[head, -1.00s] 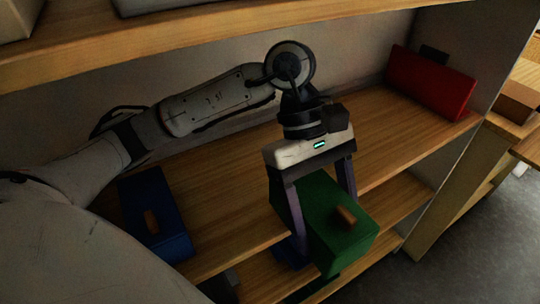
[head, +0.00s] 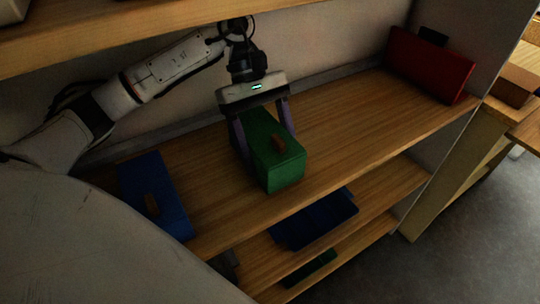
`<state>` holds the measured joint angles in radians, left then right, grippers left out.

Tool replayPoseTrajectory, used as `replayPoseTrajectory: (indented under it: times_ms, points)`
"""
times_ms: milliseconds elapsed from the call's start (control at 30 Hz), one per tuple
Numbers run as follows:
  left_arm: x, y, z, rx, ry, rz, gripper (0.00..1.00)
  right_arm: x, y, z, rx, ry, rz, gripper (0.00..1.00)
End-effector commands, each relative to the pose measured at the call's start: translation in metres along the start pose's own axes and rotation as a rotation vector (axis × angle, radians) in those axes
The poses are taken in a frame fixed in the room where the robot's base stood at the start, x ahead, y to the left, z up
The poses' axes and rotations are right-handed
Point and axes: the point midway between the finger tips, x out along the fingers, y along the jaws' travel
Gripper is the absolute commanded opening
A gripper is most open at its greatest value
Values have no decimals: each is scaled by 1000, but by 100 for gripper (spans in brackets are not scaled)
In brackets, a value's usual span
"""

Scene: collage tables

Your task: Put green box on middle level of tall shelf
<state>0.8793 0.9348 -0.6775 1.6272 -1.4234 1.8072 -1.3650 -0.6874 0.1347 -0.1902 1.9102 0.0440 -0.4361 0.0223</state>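The green box (head: 276,165) with a brown handle is at the middle level of the shelf (head: 350,125), over the board between a blue box and a red one. My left gripper (head: 262,140) comes in from the left, with one finger on each side of the green box. It looks shut on the box. Whether the box's underside touches the board is hard to tell. My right gripper is not in view.
A blue box (head: 154,195) stands left on the same board, and a red box (head: 431,67) at its far right end. A dark blue box (head: 314,218) and a dark green object (head: 308,270) are on lower levels. The upper board (head: 150,38) hangs above my arm.

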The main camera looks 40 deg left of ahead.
Motion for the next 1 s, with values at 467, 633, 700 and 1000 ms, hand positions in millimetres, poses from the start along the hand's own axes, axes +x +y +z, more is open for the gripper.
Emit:
replayPoseTrajectory:
  times_ms: [467,633,700,1000]
  points:
    - [12,1,-7,-1,0,2,70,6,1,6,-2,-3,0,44]
    - [12,0,-6,-1,0,2,86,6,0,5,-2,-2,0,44]
    - [12,0,-6,-1,0,2,86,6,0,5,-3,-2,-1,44]
    - [-1,2,-6,-1,1,6,86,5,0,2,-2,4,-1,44]
